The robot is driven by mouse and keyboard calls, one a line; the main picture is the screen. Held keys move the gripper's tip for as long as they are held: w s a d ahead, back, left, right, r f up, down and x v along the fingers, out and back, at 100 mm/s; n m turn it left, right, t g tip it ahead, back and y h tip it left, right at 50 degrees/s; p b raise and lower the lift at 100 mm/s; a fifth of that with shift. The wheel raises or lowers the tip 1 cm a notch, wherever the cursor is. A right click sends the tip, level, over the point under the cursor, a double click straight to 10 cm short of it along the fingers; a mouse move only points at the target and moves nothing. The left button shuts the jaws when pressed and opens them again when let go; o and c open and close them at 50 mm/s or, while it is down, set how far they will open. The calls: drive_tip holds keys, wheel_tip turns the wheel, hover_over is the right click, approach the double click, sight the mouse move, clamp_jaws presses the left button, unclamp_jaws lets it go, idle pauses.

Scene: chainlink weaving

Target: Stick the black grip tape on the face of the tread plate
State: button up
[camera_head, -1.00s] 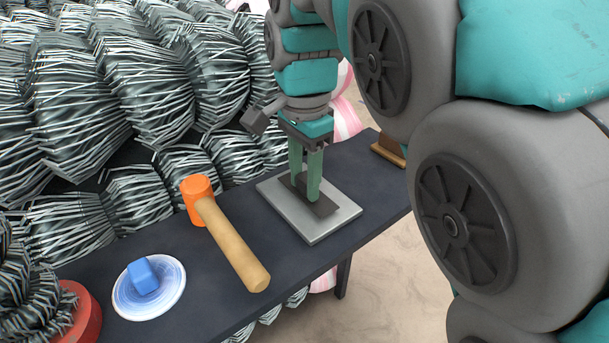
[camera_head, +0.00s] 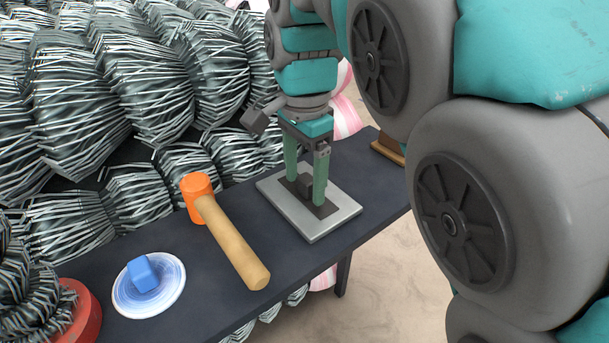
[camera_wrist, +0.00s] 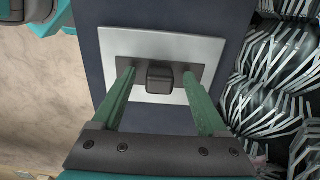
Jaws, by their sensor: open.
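The tread plate (camera_head: 335,215) is a flat light-grey square lying on the dark bench; it also shows in the wrist view (camera_wrist: 207,49). The black grip tape (camera_head: 327,208) lies flat on the plate's face, near its middle, with a small dark block-shaped grip (camera_head: 305,186) standing up from it. In the wrist view the tape (camera_wrist: 138,64) is a dark rectangle inside the plate's edges, and the block (camera_wrist: 160,78) is at its centre. My gripper (camera_head: 304,192) is open just above the tape, its green fingers on either side of the block and apart from it.
An orange-headed mallet (camera_head: 232,240) lies left of the plate on the bench (camera_head: 205,300). A white-and-blue disc (camera_head: 125,300) with a blue block (camera_head: 143,274) is further left. A brown wooden object (camera_head: 388,149) sits at the right end. Wire bundles (camera_head: 150,80) crowd behind.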

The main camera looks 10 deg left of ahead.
sight(304, 179)
drive_tip(key=shift+r, duration=0.1)
drive_tip(key=shift+r+p, duration=0.4)
drive_tip(key=shift+r, duration=3.45)
